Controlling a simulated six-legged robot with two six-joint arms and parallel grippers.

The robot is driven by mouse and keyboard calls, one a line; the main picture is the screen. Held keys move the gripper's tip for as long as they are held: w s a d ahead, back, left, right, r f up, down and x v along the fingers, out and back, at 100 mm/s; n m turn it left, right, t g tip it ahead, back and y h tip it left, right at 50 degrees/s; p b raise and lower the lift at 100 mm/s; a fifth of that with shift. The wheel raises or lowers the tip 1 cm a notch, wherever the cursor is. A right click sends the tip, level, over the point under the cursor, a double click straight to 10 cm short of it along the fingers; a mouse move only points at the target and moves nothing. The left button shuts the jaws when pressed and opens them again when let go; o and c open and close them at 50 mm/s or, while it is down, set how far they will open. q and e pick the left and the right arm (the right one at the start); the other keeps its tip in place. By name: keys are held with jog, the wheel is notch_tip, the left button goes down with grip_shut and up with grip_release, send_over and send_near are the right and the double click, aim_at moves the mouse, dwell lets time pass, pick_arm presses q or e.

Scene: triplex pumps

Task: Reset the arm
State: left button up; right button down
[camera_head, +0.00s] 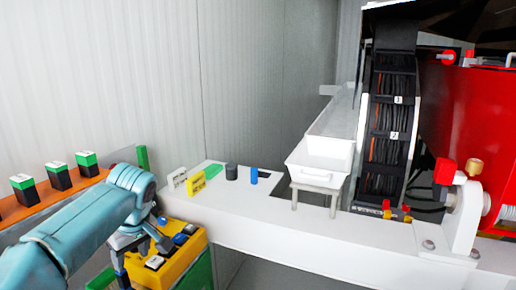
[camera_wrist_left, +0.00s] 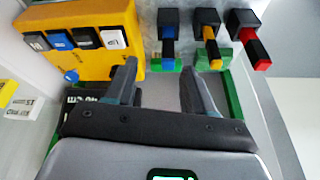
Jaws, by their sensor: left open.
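My left arm comes in from the left in the head view, and its open gripper (camera_head: 137,262) hangs low at the yellow box (camera_head: 178,252), partly hidden by the arm. In the left wrist view the two fingers of the left gripper (camera_wrist_left: 158,76) stand apart with nothing between them. The yellow box (camera_wrist_left: 85,38) with labelled buttons and a blue knob (camera_wrist_left: 70,76) lies beyond them to the upper left. My right gripper is in neither view.
Black blocks with green tops (camera_head: 57,176) stand on an orange shelf (camera_head: 42,207) at left. The white bench (camera_head: 230,215) carries yellow tags (camera_head: 196,184), a dark cylinder (camera_head: 231,172) and a blue cylinder (camera_head: 254,177). A white tray (camera_head: 318,160), cable chain (camera_head: 385,150) and red machine (camera_head: 465,125) stand right.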

pick_arm(q)
jog(key=s+d+f+m+h, duration=0.2)
jog(key=d+f, duration=0.2)
jog(key=f, duration=0.6)
jog(key=s+d+f+m+g+h, duration=0.1)
jog(key=s+d+f+m+h, duration=0.2)
jog(key=f, duration=0.7)
jog(key=s+d+f+m+h, duration=0.15)
jog(key=d+f, duration=0.35)
jog(key=f, duration=0.5)
jog(key=s+d+f+m, duration=0.1)
jog(key=s+f, duration=0.4)
jog(key=s, duration=0.5)
jog(key=s+d+f+m, duration=0.1)
jog(key=s+d+f, duration=0.2)
jog(key=s+f, duration=0.3)
jog(key=s+h, duration=0.1)
jog(key=s, duration=0.4)
jog(key=shift+s+g, duration=0.2)
jog(key=shift+g, duration=0.1)
jog(key=shift+d+m, duration=0.1)
jog(key=shift+m, duration=0.15)
